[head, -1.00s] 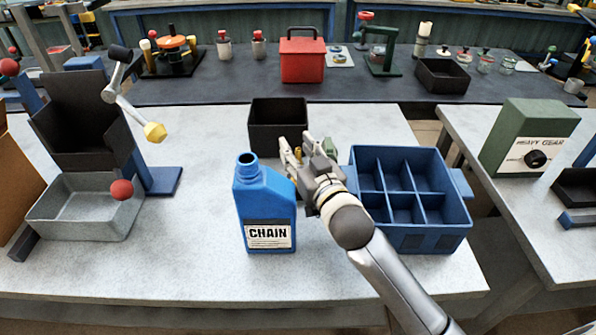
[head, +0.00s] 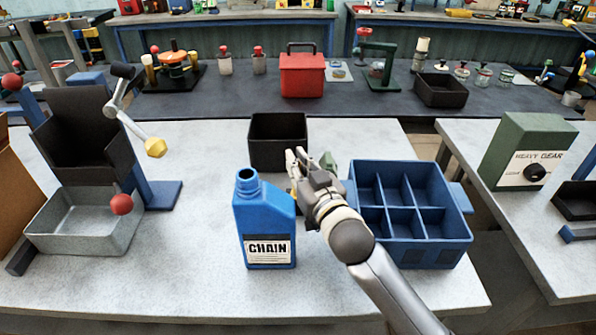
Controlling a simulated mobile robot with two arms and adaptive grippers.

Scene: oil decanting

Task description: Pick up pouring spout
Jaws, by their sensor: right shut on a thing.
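My right gripper (head: 294,160) reaches in from the lower right, between the blue CHAIN bottle and the blue divided bin. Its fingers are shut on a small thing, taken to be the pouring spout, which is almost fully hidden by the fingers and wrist. The blue bottle (head: 262,222) stands upright to the left of the gripper, with its round neck open and no cap on it. A green object (head: 329,163) shows partly behind the gripper; its full shape is hidden. My left gripper is out of view.
A black box (head: 279,159) stands just behind the gripper. The blue divided bin (head: 460,197) is right of my forearm. A grey tray (head: 85,243) and a black hopper (head: 80,140) stand at left. The table between tray and bottle is clear.

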